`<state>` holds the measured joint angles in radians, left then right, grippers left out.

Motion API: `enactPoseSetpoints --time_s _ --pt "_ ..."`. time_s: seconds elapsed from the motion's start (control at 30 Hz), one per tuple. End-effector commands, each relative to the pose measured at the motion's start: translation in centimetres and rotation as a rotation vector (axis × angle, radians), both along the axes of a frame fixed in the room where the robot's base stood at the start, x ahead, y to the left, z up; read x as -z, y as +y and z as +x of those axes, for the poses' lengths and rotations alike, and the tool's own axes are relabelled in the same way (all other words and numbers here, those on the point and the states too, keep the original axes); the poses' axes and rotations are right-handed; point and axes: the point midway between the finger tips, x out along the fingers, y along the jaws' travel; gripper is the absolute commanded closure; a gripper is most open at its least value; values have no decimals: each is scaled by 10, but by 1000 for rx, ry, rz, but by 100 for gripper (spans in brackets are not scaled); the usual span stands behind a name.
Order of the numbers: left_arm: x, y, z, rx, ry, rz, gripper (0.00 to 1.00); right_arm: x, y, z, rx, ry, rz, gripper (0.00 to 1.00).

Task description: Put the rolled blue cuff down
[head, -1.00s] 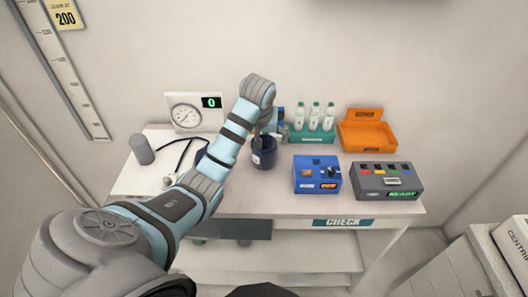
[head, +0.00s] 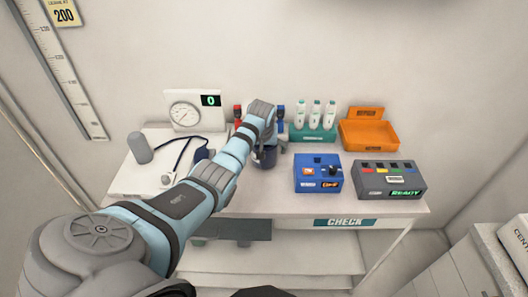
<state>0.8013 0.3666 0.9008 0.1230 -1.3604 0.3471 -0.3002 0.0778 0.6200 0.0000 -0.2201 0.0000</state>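A dark blue rounded thing (head: 202,155), which looks like the rolled blue cuff, rests on the left part of the table, partly hidden behind my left arm. A dark tube curves to it. My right gripper is out of view.
A gauge box (head: 196,111) and grey cylinder (head: 140,148) stand at the left. A teal rack (head: 313,134) of white bottles and an orange tray (head: 368,136) stand at the back. A blue box (head: 318,174) and grey box (head: 389,180) are at the right. The front middle is clear.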

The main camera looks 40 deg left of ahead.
Motion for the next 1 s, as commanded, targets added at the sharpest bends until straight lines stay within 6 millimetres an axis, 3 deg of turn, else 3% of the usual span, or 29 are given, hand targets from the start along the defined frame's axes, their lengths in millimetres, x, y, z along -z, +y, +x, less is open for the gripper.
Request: enactPoseSetpoints --time_s 0.03,0.3,0.43,0.47,0.77,0.87,1.0 --pt "-1 0 0 0 0 0 14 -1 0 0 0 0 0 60" --pt "-1 0 0 0 0 1 55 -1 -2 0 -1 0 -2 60" --pt "-1 0 0 0 0 1 55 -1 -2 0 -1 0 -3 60" --pt "-1 0 0 0 0 1 60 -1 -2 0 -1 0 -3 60" --pt "-9 1 0 -1 0 0 60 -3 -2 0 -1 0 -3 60" --pt "-24 1 0 -1 -1 2 60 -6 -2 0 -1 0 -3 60" --pt "-65 1 1 -1 -6 2 60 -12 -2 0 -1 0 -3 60"
